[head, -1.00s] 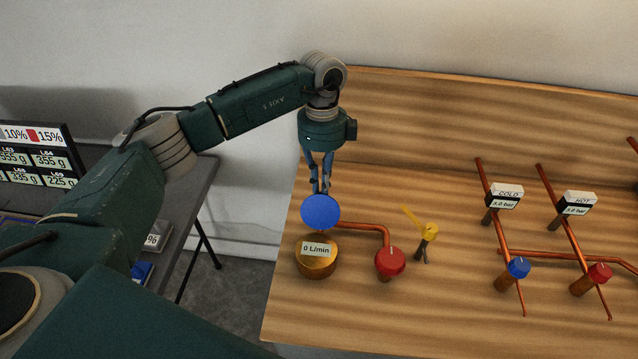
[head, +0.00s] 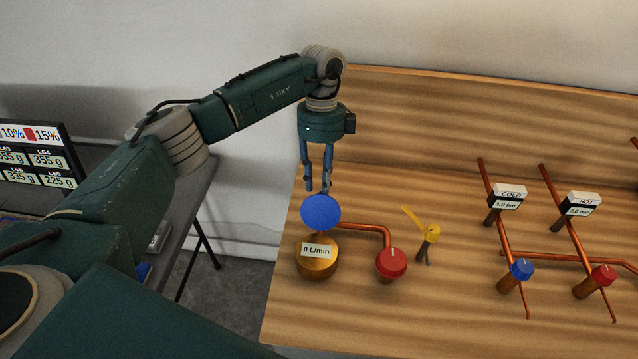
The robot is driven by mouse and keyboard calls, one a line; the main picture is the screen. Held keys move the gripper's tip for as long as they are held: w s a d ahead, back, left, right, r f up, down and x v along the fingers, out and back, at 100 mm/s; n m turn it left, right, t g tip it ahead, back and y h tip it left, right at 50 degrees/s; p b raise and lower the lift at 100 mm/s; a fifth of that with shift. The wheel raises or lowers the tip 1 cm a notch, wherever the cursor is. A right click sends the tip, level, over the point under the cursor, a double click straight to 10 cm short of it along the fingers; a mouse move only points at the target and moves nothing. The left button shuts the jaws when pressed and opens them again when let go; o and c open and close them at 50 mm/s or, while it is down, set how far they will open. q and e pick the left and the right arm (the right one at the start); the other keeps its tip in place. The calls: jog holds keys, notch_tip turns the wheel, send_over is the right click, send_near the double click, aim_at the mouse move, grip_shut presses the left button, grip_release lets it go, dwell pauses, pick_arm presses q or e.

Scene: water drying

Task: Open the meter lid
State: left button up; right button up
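The meter (head: 317,265) is a round brass body on the wooden board, with a label reading 0 L/min. Its blue round lid (head: 320,212) stands raised at the far side of the meter, so the dial shows. My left gripper (head: 317,188) is just above and behind the lid, pointing down. Its two fingers are apart with nothing between them. Whether a fingertip touches the lid cannot be told, as the lid may cover part of one finger. My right gripper is not in view.
A copper pipe runs from the meter to a red knob (head: 391,262). A yellow lever valve (head: 428,234) stands to its right. Farther right are cold (head: 508,197) and hot (head: 580,204) gauges with blue and red knobs. A dark table with displays is at left.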

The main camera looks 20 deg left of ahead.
aim_at(320, 196)
pick_arm(q)
jog(key=x, duration=0.4)
jog(key=shift+s+f, duration=0.1)
jog(key=shift+f, duration=0.2)
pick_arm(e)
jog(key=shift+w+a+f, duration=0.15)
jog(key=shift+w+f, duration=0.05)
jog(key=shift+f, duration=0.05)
pick_arm(q)
jog(key=shift+s+d+r, duration=0.1)
jog(key=shift+d, duration=0.05)
jog(key=shift+r, duration=0.1)
jog(key=w+v, duration=0.1)
jog(key=v, duration=1.5)
jog(key=shift+a+p, duration=0.3)
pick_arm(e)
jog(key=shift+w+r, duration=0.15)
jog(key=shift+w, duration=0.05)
pick_arm(q)
jog(key=shift+s, duration=0.15)
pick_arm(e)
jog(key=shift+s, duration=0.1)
